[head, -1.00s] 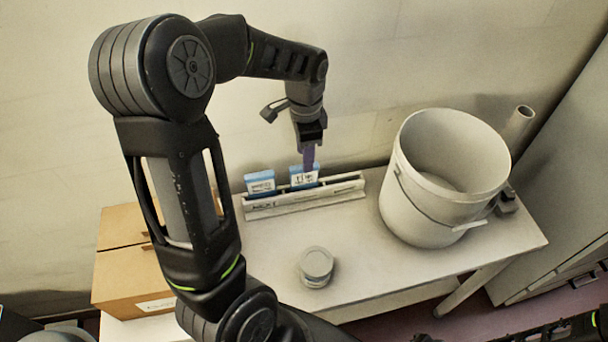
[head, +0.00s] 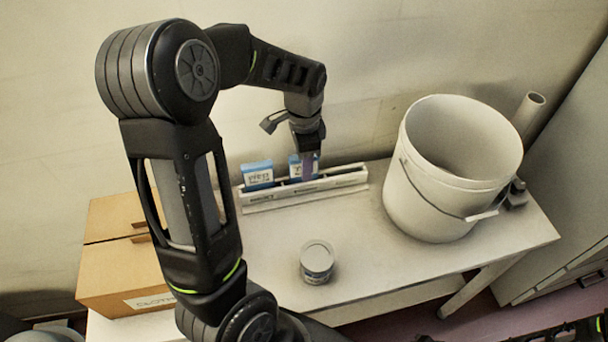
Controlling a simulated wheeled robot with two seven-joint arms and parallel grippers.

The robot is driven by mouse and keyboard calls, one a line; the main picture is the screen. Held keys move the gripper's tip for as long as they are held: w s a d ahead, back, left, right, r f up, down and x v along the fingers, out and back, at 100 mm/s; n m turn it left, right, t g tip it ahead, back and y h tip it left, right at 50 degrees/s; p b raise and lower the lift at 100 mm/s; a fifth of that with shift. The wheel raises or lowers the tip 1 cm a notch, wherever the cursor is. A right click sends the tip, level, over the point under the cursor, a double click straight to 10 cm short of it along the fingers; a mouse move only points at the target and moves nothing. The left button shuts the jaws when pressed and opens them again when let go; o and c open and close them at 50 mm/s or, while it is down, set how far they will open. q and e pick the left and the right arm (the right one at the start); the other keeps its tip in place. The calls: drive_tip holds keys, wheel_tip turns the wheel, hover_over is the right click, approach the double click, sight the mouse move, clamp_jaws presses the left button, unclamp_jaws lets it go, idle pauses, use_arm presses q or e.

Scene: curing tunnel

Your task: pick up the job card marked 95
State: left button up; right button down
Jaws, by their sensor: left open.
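Two job cards with blue top edges stand upright in a long pale holder (head: 335,181) at the back of the table. The left card (head: 258,176) shows dark print that is too small to read. The right card (head: 296,167) is partly hidden by my left gripper (head: 307,168), so its marking cannot be read.
A large white bucket (head: 432,205) with a wire handle stands right of the holder. A small lidded tin (head: 317,262) is in front, and a cardboard box (head: 125,262) is at the left. A wall (head: 360,50) rises close behind. The table (head: 385,268) is clear between tin and bucket.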

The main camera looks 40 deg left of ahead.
use_arm(q)
drive_tip(key=shift+f, duration=0.5)
drive_tip(key=shift+r, duration=0.1)
drive_tip(key=shift+c, duration=0.5)
clamp_jaws()
